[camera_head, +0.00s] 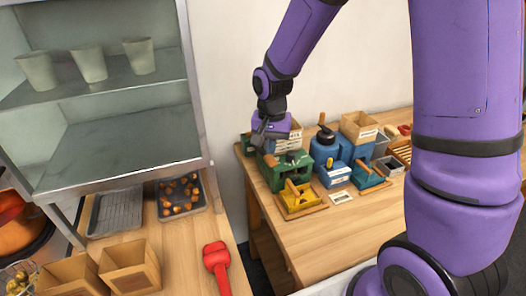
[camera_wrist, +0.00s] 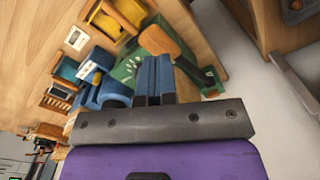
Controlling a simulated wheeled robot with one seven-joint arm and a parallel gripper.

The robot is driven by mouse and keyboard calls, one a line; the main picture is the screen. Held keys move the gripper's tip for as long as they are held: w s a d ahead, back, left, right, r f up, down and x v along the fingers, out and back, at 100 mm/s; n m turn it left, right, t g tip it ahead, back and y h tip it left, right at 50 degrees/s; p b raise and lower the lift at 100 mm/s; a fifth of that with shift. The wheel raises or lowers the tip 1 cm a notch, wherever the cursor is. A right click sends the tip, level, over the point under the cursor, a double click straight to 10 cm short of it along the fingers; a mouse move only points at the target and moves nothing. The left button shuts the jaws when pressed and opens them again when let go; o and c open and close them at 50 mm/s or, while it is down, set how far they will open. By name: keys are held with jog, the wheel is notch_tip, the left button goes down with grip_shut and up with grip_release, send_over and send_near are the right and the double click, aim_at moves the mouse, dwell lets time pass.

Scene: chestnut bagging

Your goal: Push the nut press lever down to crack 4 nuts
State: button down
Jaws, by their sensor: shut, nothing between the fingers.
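A green machine (camera_head: 283,176), which looks like the nut press, stands at the left end of the wooden worktable. It also shows in the wrist view (camera_wrist: 128,68), with a wooden-handled lever (camera_wrist: 168,46) beside my fingers. My gripper (camera_head: 262,140) is over the back of the green machine, pointing down. In the wrist view my gripper (camera_wrist: 154,62) has its blue fingers together and empty, close to the lever. I cannot tell whether they touch it. My gripper and arm partly hide the machine's far side in the head view. No nuts are visible in the machine.
A yellow tool (camera_head: 300,203) with a wooden handle sits in front. A blue machine (camera_head: 324,152), a teal tool (camera_head: 370,180) and a cardboard box (camera_head: 358,126) stand to the right. A tray of chestnuts (camera_head: 181,208) and a red tool (camera_head: 217,262) lie on the left counter.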

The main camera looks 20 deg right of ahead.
aim_at(271, 159)
jog(key=shift+f, duration=0.15)
jog(key=shift+f, duration=0.95)
jog(key=shift+f, duration=1.1)
